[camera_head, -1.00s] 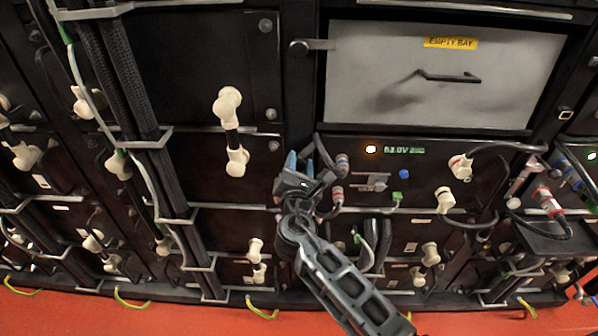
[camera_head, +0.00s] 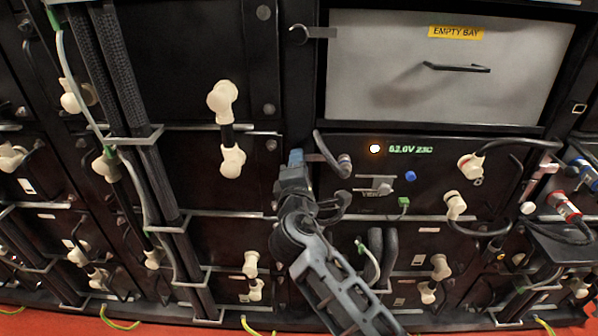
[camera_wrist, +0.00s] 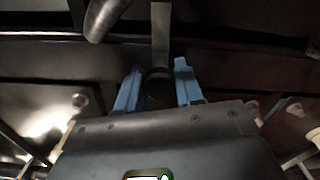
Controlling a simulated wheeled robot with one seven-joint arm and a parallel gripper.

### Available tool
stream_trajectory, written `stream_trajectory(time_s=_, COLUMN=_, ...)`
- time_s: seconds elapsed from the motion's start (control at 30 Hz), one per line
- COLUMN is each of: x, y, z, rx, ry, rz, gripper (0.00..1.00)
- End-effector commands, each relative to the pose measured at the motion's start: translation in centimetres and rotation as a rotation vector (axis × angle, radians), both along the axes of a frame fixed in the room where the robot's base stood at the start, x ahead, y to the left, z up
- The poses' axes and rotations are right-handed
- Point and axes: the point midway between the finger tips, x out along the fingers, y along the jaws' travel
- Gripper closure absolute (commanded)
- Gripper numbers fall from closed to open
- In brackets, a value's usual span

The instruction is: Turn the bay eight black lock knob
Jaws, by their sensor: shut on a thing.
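The black lock knob (camera_wrist: 158,88) is a dark round piece between my two blue fingertips in the wrist view, partly hidden. A flat grey latch bar (camera_wrist: 161,35) runs from it toward the top of that view. In the head view my gripper (camera_head: 296,158) is at the left edge of the lit bay below the empty bay, and it hides the knob there. The short latch bar (camera_head: 315,157) shows to the right of the fingertips. My gripper is shut on the knob. No bay number is readable.
A grey cable (camera_head: 333,155) hangs close to the right of my gripper. The lit bay front (camera_head: 340,200) carries a blue button (camera_head: 410,176) and a green plug (camera_head: 403,203). Above is the empty bay panel (camera_head: 380,100) with its own latch knob (camera_head: 298,34). Cables (camera_head: 375,245) loop below.

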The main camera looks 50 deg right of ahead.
Motion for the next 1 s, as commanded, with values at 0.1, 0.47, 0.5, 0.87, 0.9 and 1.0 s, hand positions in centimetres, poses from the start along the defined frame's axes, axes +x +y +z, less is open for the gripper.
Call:
stream_trajectory(time_s=0.1, x=-0.04, y=-0.08, z=-0.1, rx=0.021, ry=-0.028, rz=-0.002, gripper=0.94)
stream_trajectory(time_s=0.47, x=-0.04, y=-0.09, z=-0.02, rx=0.042, ry=-0.053, rz=-0.002, gripper=0.94)
stream_trajectory(time_s=0.5, x=-0.05, y=-0.1, z=-0.02, rx=0.042, ry=-0.053, rz=-0.002, gripper=0.94)
stream_trajectory(time_s=0.87, x=-0.04, y=-0.09, z=-0.03, rx=0.041, ry=-0.052, rz=-0.002, gripper=0.48)
stream_trajectory(time_s=0.9, x=-0.04, y=-0.08, z=-0.03, rx=0.041, ry=-0.052, rz=-0.002, gripper=0.44)
stream_trajectory(time_s=1.0, x=-0.03, y=-0.06, z=-0.03, rx=0.041, ry=-0.052, rz=-0.001, gripper=0.39)
